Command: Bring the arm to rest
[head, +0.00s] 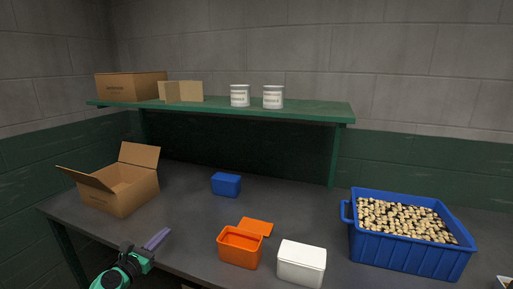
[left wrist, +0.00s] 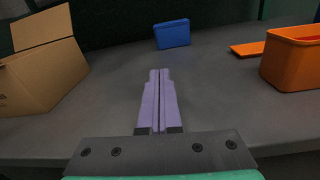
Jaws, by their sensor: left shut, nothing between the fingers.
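My left gripper (head: 157,240) is at the lower left of the head view, over the front part of the dark table (head: 185,210). Its purple fingers also show in the left wrist view (left wrist: 160,80), pressed together with nothing between them. It is apart from the objects around it. The open cardboard box (head: 125,192) stands behind it to the left, and the orange bin (head: 238,248) is to its right. My right gripper is in neither view.
A blue box (head: 226,184), an orange lid (head: 255,227), a white box (head: 301,263) and a blue crate (head: 400,255) of small pale pieces are on the table. A green shelf (head: 220,109) above holds boxes and two white cans. The table's middle has free room.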

